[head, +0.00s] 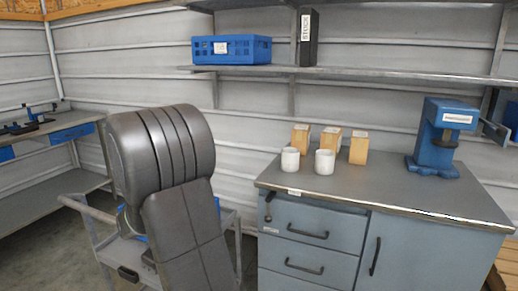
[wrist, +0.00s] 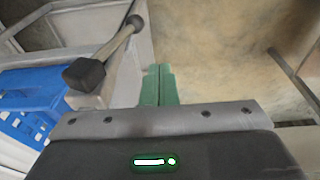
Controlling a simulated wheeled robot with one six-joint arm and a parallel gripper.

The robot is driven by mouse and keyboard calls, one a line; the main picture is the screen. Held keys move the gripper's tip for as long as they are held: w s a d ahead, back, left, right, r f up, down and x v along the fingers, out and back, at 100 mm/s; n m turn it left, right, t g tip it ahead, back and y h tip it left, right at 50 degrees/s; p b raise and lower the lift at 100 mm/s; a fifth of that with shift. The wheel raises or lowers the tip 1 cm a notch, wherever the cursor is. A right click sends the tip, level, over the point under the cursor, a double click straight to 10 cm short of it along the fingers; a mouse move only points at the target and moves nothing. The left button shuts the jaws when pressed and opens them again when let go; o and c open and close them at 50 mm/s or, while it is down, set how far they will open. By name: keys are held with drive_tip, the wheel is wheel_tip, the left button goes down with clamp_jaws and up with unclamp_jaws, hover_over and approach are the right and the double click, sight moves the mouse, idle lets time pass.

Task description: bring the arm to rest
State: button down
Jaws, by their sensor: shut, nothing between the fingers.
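My gripper (wrist: 159,72) shows in the wrist view as two green fingers pressed together, with nothing between them. In the head view my dark grey arm links fill the left middle, in front of a grey trolley, and hide the gripper. In the wrist view a mallet (wrist: 105,62) with a dark head and wooden handle lies left of the fingers, on a pale surface. A blue crate (wrist: 30,105) is at the left edge. I cannot tell whether the fingers touch anything.
A grey cabinet bench (head: 390,195) carries two white cups (head: 325,162), several wooden blocks (head: 358,147) and a blue press (head: 436,138). The trolley (head: 90,212) stands behind my arm. A workbench (head: 45,132) is far left.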

drive_tip(key=shift+s+d+r, duration=0.1)
drive_tip(key=shift+d+r, duration=0.1)
drive_tip(key=shift+r, duration=0.65)
drive_tip(key=shift+s+d+r, duration=0.1)
drive_tip(key=shift+d+r, duration=0.05)
drive_tip(key=shift+r, duration=0.7)
drive_tip(key=shift+w, duration=0.1)
drive_tip(key=shift+d, duration=0.1)
